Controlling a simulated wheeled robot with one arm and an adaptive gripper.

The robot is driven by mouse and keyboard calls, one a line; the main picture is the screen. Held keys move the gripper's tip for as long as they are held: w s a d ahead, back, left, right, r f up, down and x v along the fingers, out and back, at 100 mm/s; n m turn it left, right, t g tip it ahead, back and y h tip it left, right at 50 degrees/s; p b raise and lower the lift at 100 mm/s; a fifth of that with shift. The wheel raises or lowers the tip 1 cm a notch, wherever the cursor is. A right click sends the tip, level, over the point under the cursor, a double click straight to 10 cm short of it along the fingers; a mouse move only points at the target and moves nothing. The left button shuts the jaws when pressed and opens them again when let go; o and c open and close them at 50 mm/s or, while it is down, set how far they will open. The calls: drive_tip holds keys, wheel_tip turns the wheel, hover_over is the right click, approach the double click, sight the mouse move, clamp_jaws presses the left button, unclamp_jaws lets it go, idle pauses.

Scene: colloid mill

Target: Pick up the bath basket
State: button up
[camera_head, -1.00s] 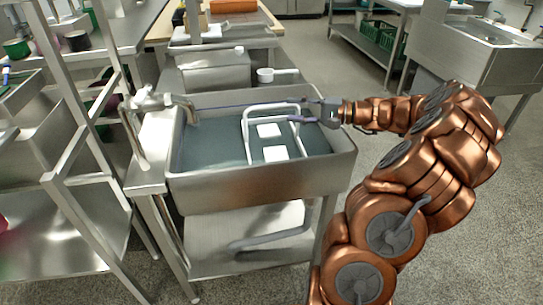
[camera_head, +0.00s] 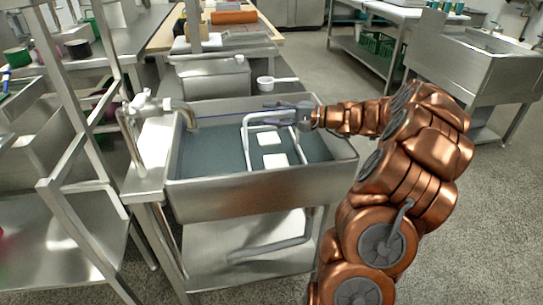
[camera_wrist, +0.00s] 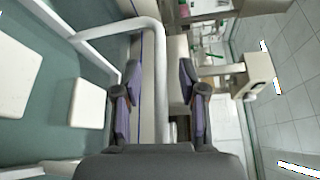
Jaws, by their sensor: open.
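The bath basket is a white tube frame (camera_head: 246,150) in the steel sink (camera_head: 265,194). Its raised handle stands toward the far side. Two white square pads (camera_head: 275,160) lie inside it. My gripper (camera_head: 277,112) reaches in from the right at the handle's top, with its fingers spread. In the wrist view, the white handle tube (camera_wrist: 160,60) runs between the two open fingers of my gripper (camera_wrist: 159,75), with a visible gap on either side. No contact shows.
A curved faucet (camera_head: 184,110) stands at the sink's left. A steel rack (camera_head: 70,150) is at the far left. A steel bin (camera_head: 213,77) and a white long-handled cup (camera_head: 266,82) sit behind the sink. Open floor lies to the right.

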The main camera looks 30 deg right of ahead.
clamp_jaws()
idle(0.7)
